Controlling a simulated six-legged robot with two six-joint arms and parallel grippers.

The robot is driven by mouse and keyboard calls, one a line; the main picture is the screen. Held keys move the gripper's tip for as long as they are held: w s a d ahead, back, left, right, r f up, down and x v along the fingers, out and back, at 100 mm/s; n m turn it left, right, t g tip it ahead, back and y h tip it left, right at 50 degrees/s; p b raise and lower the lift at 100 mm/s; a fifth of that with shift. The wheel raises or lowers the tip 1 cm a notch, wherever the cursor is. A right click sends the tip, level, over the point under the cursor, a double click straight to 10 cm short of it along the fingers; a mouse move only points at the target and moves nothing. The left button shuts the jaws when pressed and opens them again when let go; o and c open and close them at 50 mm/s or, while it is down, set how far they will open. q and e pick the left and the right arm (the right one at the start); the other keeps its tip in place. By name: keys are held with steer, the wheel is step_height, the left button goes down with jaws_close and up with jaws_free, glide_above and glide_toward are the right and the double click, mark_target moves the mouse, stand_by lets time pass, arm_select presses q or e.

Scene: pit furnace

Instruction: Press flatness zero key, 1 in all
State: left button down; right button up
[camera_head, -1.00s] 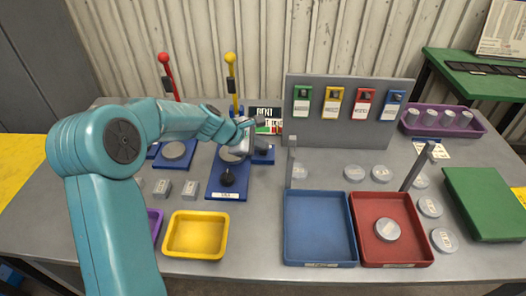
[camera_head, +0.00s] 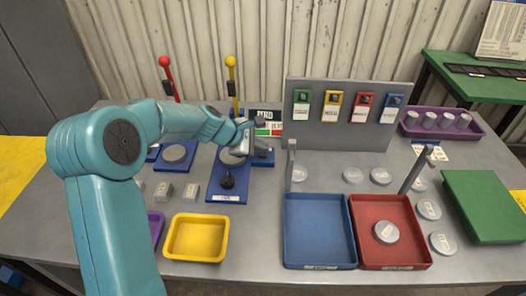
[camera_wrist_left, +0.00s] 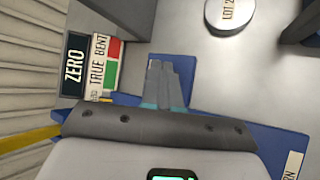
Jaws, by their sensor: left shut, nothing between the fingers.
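My left gripper (camera_head: 258,139) is shut and empty, over the back right of the blue flatness gauge base (camera_head: 226,190). In the left wrist view its closed fingers (camera_wrist_left: 167,82) point onto a small blue block. That blue block (camera_head: 264,157) also shows in the head view, just in front of the fingertips. I cannot tell whether the fingers touch it, and no separate key marking shows. The display (camera_wrist_left: 75,62) beside it reads ZERO, next to a TRUE/BENT panel (camera_wrist_left: 104,62) with red and green fields. The gauge's pad is partly hidden by my gripper. My right gripper is not in view.
Red-knobbed (camera_head: 164,61) and yellow-knobbed (camera_head: 231,61) levers stand behind. A yellow tray (camera_head: 197,258), blue tray (camera_head: 320,266) and red tray (camera_head: 394,264) lie in front. Grey posts (camera_head: 291,168) (camera_head: 413,174) stand at the blue and red trays. Several discs lie to the right.

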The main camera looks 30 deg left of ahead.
mark_target(261, 155)
arm_select(q)
steer(key=shift+r, duration=0.15)
step_height(261, 155, up, 5)
steer(key=p, duration=0.4)
steer(key=shift+r+p, duration=0.1)
steer(key=shift+p, duration=0.3)
stand_by(0.6)
